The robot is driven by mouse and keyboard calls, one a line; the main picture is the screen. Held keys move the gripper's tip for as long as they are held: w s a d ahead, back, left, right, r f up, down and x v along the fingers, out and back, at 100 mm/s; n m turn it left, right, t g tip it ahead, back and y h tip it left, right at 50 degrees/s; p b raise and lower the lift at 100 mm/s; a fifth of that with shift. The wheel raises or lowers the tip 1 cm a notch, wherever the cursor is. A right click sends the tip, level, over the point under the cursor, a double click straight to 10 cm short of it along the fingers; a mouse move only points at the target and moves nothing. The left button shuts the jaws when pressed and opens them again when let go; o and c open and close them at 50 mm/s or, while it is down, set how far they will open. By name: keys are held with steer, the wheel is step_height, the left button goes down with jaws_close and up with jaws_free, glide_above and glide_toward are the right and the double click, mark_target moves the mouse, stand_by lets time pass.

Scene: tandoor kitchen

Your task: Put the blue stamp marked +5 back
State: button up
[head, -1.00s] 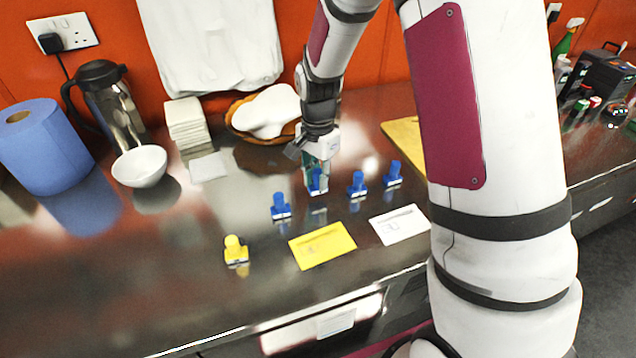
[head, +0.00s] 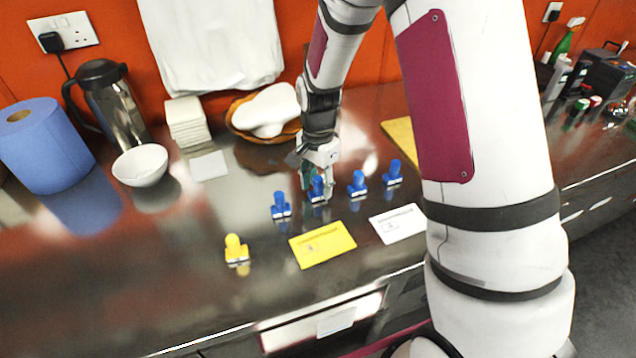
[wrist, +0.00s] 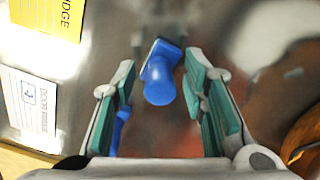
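Several blue stamps stand upright in a slanting row on the steel counter. They are a left one (head: 280,206), one at my gripper (head: 318,189), one to its right (head: 357,184) and a far right one (head: 393,173). My gripper (head: 318,184) is low over the second from the left. In the wrist view its blue handle (wrist: 159,82) is between my open fingers (wrist: 163,75), with a gap on each side. Another blue stamp (wrist: 121,122) is partly hidden behind the left finger. No +5 marking is readable on any stamp.
A yellow card (head: 322,246) and a white card (head: 401,225) lie in front of the row. A yellow stamp (head: 236,250) stands at left. A bowl (head: 140,166), flask (head: 110,105), blue roll (head: 45,150) and basket (head: 240,128) stand farther back. The front left counter is clear.

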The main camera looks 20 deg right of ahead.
mark_target(318, 179)
step_height(318, 179, up, 11)
steer(key=shift+r, duration=0.1)
steer(key=s+r+n+t, duration=0.2)
steer(key=s+r+n, duration=0.4)
steer(key=s+r, duration=0.7)
steer(key=s+r+n+t, duration=0.1)
steer(key=s+n, duration=0.5)
steer(key=s, duration=0.6)
steer(key=shift+s+d+n+t+b, duration=0.2)
steer(key=shift+n+t+b, duration=0.1)
steer(key=shift+t, duration=0.5)
